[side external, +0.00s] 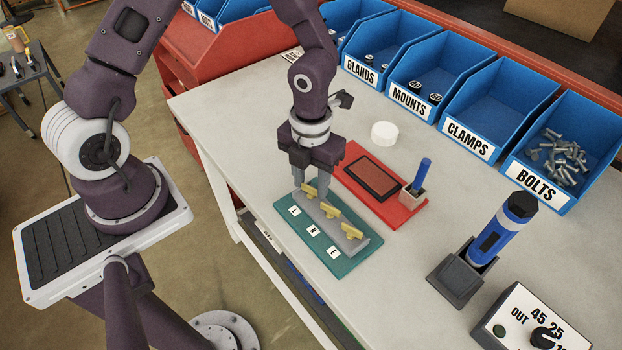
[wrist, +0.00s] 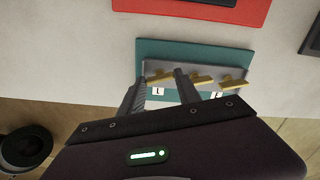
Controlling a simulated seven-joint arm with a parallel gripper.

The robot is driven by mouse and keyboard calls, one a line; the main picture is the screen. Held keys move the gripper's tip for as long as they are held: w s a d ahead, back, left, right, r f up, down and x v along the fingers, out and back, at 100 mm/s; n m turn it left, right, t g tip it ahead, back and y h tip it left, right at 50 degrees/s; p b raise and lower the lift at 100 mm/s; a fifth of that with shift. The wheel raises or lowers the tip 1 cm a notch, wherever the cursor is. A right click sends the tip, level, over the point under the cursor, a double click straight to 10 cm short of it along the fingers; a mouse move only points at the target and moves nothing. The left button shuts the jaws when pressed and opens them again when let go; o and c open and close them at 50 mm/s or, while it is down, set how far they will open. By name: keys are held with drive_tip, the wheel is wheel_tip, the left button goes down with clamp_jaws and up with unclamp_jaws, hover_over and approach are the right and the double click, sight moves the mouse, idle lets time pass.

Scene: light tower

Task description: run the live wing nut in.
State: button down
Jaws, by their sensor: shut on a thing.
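A teal board (side external: 340,270) lies on the bench with a grey terminal block (side external: 362,243) on it. Three brass wing nuts stand in a row on the block, with small white letter tags in front. The live wing nut (side external: 311,191) is at the end by the L tag (wrist: 158,91). My gripper (side external: 309,187) points down over that end, its two fingers shut on the live wing nut, one on either side. The wrist view shows the same nut (wrist: 160,77) between the fingertips. The middle nut (side external: 330,210) and far nut (side external: 351,231) stand free.
A red tray (side external: 408,211) with a dark pad lies just behind the board, with a blue-handled tool (side external: 421,175) in a holder. A white round cap (side external: 384,133) stands farther back. A blue tool (side external: 500,235) stands in a dark cradle at right. Labelled blue bins line the back.

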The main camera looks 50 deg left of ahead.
sight(311, 187)
idle(0.4)
drive_tip(key=c, duration=0.8)
unclamp_jaws()
drive_tip(key=shift+c, duration=0.2)
wheel_tip(311, 187, up, 7)
drive_tip(key=shift+r, duration=0.1)
